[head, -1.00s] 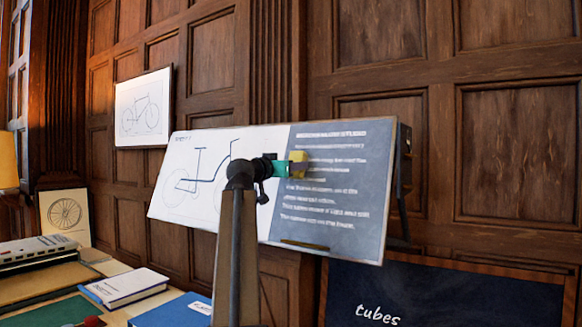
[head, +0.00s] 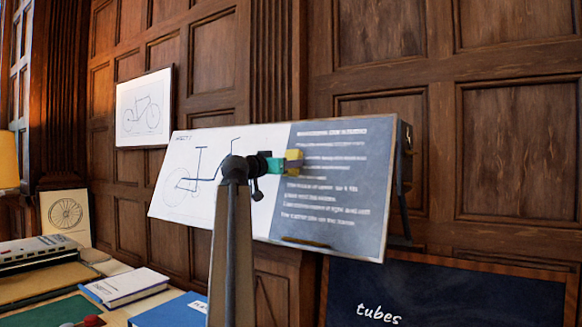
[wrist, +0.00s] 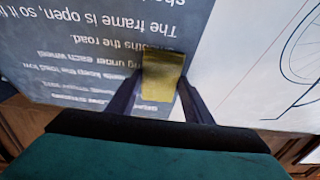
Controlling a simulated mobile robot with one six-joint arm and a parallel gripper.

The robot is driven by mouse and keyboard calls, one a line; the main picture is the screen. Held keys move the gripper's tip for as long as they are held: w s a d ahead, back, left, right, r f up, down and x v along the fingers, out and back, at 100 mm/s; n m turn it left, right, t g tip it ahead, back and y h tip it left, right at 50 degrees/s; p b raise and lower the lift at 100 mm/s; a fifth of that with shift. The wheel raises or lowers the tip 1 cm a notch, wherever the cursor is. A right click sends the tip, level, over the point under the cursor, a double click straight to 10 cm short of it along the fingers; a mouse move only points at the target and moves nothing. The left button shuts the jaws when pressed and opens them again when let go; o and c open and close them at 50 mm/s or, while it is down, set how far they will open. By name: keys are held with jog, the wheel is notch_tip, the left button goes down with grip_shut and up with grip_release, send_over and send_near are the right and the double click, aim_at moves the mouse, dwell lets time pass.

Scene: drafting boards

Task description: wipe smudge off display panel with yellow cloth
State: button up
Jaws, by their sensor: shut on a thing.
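The display panel (head: 335,200) is the dark grey right part of a tilted board, with white lines of text. My gripper (head: 288,163) is in front of the panel's left side, near its border with the white drawing half. It is shut on the yellow cloth (head: 294,158), a small folded block. In the wrist view the cloth (wrist: 162,76) sits between the two dark fingers, over the panel's text (wrist: 90,45). I cannot tell whether the cloth touches the surface. No smudge can be clearly told apart from the text, and the cloth hides part of the panel.
The white half (head: 185,185) carries a bicycle drawing. A dark board reading "tubes" (head: 440,295) stands below right. A desk at lower left holds a white book (head: 124,288), a blue book (head: 168,309) and a typewriter-like machine (head: 38,253). A framed bicycle drawing (head: 144,108) hangs behind.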

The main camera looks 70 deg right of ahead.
jog(key=shift+w+d, duration=0.25)
jog(key=shift+w, duration=0.55)
jog(key=shift+a, duration=0.1)
jog(key=shift+w+a+r, duration=0.25)
jog(key=shift+a+r, duration=0.1)
jog(key=shift+a, duration=0.55)
jog(key=shift+w+a+r, duration=0.2)
jog(key=shift+a+r, duration=0.1)
jog(key=shift+a, duration=0.55)
jog(key=shift+w+a+r, duration=0.25)
jog(key=shift+a+r, duration=0.1)
jog(key=shift+a, duration=0.55)
jog(key=shift+a, duration=0.1)
jog(key=shift+w+a+r, duration=0.2)
jog(key=shift+a+r, duration=0.05)
jog(key=shift+a, duration=0.4)
jog(key=shift+w+a+r, duration=0.2)
jog(key=shift+a+r, duration=0.05)
jog(key=shift+a, duration=0.35)
